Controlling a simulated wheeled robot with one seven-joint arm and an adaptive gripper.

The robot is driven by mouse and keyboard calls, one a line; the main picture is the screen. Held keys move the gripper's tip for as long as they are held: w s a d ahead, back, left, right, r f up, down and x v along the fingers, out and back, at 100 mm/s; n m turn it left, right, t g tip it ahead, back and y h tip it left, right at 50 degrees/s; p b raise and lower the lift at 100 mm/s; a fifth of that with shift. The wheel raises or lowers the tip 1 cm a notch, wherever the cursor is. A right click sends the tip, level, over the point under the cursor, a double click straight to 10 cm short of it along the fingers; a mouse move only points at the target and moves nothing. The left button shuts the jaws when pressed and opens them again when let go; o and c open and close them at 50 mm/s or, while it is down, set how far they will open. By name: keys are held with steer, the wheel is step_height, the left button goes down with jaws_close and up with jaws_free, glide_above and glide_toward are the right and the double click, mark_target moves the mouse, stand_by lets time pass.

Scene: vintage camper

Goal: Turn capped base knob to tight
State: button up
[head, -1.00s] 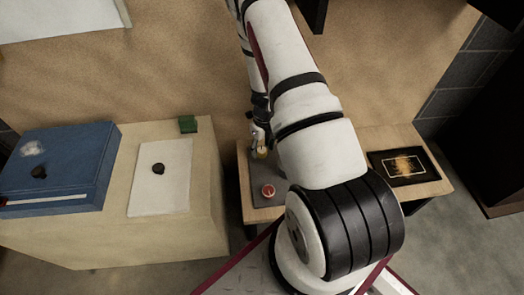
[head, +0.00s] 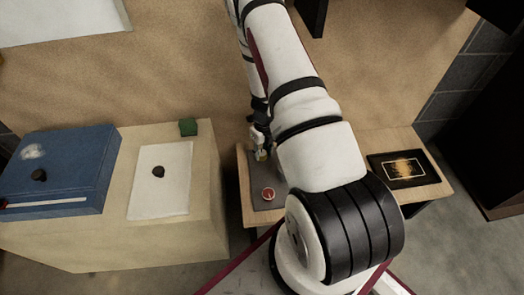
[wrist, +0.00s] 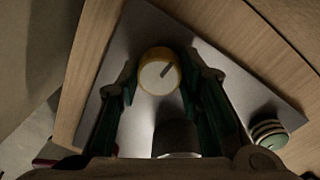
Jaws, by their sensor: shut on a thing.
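The round knob (wrist: 158,78), with a yellow rim, a pale top and a dark line pointing to the upper right in the wrist view, stands on a grey plate. My gripper (wrist: 160,74) is shut on it, one green-lined finger on each side. In the head view my gripper (head: 262,148) is over the far part of the grey plate (head: 262,181), and only a small yellowish bit of the knob (head: 261,156) shows below it. I cannot read any tight mark.
A red-topped round part (head: 268,194) sits nearer on the plate; a striped round part (wrist: 269,131) shows in the wrist view. A dark tray (head: 402,167) lies right on the wooden table. Left are a blue case (head: 60,165), a white board (head: 160,195) and a green block (head: 188,127).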

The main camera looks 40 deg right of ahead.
steer(key=m+p, duration=0.3)
steer(key=m, duration=0.1)
steer(key=shift+s+r+m, duration=0.1)
steer(key=shift+m, duration=0.2)
steer(key=m+p, duration=0.2)
steer(key=m, duration=0.2)
steer(key=shift+m+p, duration=0.3)
steer(key=m+p, duration=0.1)
steer(key=m, duration=0.2)
steer(key=shift+m+t, duration=0.3)
steer(key=m+p, duration=0.1)
steer(key=m, duration=0.3)
steer(key=shift+h, duration=0.3)
steer(key=m, duration=0.8)
steer(key=shift+a+m, duration=0.15)
steer(key=shift+m, duration=0.15)
steer(key=m, duration=0.3)
steer(key=shift+m+h, duration=0.3)
steer(key=shift+m+b, duration=0.55)
steer(key=shift+m, duration=1.25)
